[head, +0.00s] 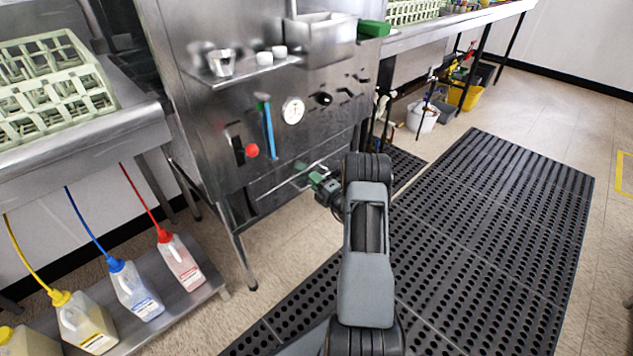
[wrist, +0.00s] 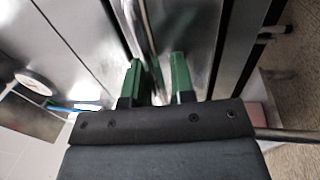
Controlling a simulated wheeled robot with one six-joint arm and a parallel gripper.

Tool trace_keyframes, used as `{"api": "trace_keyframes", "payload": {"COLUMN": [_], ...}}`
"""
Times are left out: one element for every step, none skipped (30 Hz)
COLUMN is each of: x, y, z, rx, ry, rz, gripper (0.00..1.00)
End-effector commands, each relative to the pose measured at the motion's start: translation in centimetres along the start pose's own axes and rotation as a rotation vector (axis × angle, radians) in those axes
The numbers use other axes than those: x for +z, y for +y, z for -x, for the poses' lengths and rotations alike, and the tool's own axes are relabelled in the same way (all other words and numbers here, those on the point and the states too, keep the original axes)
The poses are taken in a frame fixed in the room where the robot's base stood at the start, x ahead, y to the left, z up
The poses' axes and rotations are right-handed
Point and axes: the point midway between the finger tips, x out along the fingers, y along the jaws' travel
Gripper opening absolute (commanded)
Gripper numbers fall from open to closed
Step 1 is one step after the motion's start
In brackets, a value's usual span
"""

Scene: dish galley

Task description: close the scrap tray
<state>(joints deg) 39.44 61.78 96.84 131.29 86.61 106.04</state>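The scrap tray (head: 268,189) is a steel drawer low in the front of the dish machine, with a long thin bar handle (head: 283,183) across it. My arm partly covers its right end, and I cannot tell how far out it stands. My gripper (head: 310,173) is at the right part of the handle, with its green fingertips close to the bar. In the wrist view my gripper (wrist: 158,70) is open, its two green fingers apart. The handle (wrist: 145,25) runs down toward the gap, nearer the left finger; contact is not clear.
The machine's front carries a gauge (head: 292,110), a red knob (head: 252,150) and a blue-handled tool (head: 269,130). Chemical bottles (head: 136,290) stand on a low shelf at left. A black rubber mat (head: 490,230) covers clear floor at right.

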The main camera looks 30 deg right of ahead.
Motion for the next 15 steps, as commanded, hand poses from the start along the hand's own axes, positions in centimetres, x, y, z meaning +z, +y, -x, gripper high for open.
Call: {"api": "trace_keyframes", "payload": {"x": [0.0, -0.1, -0.1, -0.1, 0.0, 0.0, 0.0, 0.0, 0.0, 0.0, 0.0, 0.0, 0.1, 0.1, 0.1], "y": [0.0, 0.0, 0.0, 0.0, 0.0, 0.0, 0.0, 0.0, 0.0, 0.0, 0.0, 0.0, 0.1, 0.1, 0.1], "z": [0.0, 0.0, 0.0, 0.0, 0.0, 0.0, 0.1, 0.1, 0.1, 0.1, 0.1, 0.2, 0.4, 0.6, 1.0], "rx": [0.000, 0.000, 0.000, 0.000, 0.000, 0.000, 0.001, 0.001, 0.001, 0.001, 0.001, 0.000, 0.000, 0.000, -0.001], "ry": [0.001, 0.001, 0.001, 0.001, 0.001, 0.001, 0.001, 0.001, 0.001, 0.000, 0.000, 0.000, -0.001, -0.002, -0.003], "rz": [0.000, 0.000, 0.000, 0.000, -0.001, -0.001, -0.001, -0.001, -0.001, -0.001, -0.001, -0.001, -0.001, -0.001, -0.001], "gripper": [0.28, 0.31, 0.34, 0.37, 0.37, 0.37, 0.37, 0.37, 0.37, 0.37, 0.37, 0.37, 0.37, 0.37, 0.37]}}
